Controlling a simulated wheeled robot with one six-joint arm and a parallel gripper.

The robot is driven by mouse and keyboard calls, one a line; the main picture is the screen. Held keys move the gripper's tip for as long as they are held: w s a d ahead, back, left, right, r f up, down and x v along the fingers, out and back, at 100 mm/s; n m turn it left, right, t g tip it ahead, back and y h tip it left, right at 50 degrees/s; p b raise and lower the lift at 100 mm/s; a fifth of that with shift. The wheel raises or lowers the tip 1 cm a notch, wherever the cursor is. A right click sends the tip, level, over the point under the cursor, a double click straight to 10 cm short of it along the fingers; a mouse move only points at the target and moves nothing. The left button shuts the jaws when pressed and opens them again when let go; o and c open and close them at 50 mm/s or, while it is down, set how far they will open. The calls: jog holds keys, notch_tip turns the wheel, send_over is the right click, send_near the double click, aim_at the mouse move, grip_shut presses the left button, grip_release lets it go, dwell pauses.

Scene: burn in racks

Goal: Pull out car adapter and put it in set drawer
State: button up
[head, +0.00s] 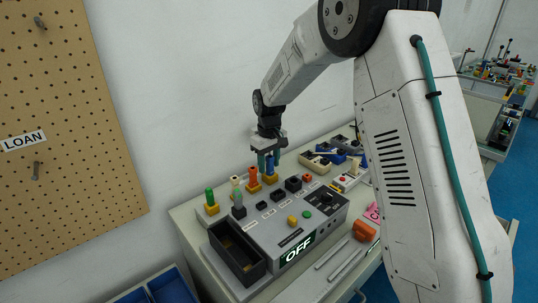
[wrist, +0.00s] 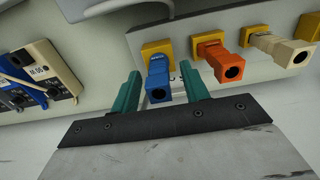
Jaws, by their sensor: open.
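My gripper (head: 268,158) is open above the back row of the rack. In the wrist view my gripper (wrist: 160,72) has its two teal fingers on either side of a blue adapter (wrist: 158,86), with a gap visible beside it. The blue adapter (head: 269,166) stands plugged in a yellow socket (wrist: 157,48). To its right in the wrist view are an orange adapter (wrist: 214,60) and a cream adapter (wrist: 280,46), each in its own socket. No readable label shows which one is the car adapter. No drawer marked as the set drawer can be made out.
A green adapter (head: 210,197) stands nearby. Labelled modules (wrist: 45,72) lie beside the gripper. Blue bins (head: 168,288) are below left.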

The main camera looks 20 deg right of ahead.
jog(key=shift+f, duration=0.15)
grip_shut()
jog(key=shift+r, duration=0.9)
dwell(1.1)
jog(key=shift+r, duration=1.5)
